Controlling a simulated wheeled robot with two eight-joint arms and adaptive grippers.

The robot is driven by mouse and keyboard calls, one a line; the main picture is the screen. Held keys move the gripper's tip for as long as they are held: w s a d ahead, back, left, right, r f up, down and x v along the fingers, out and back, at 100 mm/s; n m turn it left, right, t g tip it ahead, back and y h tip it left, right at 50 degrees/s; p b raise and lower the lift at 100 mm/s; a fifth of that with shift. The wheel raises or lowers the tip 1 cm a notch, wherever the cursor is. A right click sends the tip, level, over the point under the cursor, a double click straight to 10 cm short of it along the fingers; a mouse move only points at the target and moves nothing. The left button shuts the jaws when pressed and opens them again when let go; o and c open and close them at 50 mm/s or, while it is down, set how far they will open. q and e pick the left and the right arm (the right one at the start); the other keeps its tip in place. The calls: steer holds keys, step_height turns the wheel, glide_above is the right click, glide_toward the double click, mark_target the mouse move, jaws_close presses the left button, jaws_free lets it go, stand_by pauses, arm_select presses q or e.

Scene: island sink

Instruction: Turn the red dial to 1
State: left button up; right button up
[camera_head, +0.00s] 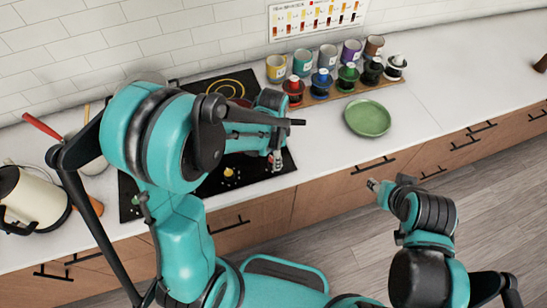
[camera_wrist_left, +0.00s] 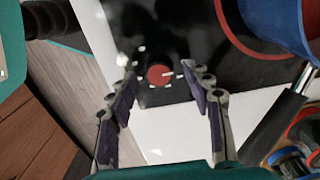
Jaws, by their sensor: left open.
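The red dial (camera_wrist_left: 160,76) shows in the left wrist view, on the edge of the black cooktop (camera_wrist_left: 155,98). It is round, with a light pointer line toward the right and white marks around it; I cannot read the numbers. My left gripper (camera_wrist_left: 159,71) is open, with one finger on each side of the dial in this view. I cannot tell whether they touch it. In the head view my left gripper (camera_head: 276,160) is over the cooktop's front right corner, and the red dial cannot be made out. My right gripper (camera_head: 374,185) is small, beyond the counter's front edge.
A blue pan (camera_wrist_left: 285,22) with a dark handle is close to the right finger. A yellow dial (camera_head: 228,172) is on the cooktop. A green plate (camera_head: 368,118), several mugs and a rack of lidded jars stand right. A kettle (camera_head: 32,200) stands left.

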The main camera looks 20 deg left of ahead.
arm_select(q)
steer(key=shift+s+f, duration=0.1)
steer(key=shift+f, duration=0.35)
jaws_close()
steer(key=shift+m, duration=0.4)
steer(key=m+b, duration=0.1)
steer(key=m, duration=0.1)
steer(key=shift+m, duration=0.3)
steer(key=shift+m+b, duration=0.4)
steer(key=shift+m, duration=1.8)
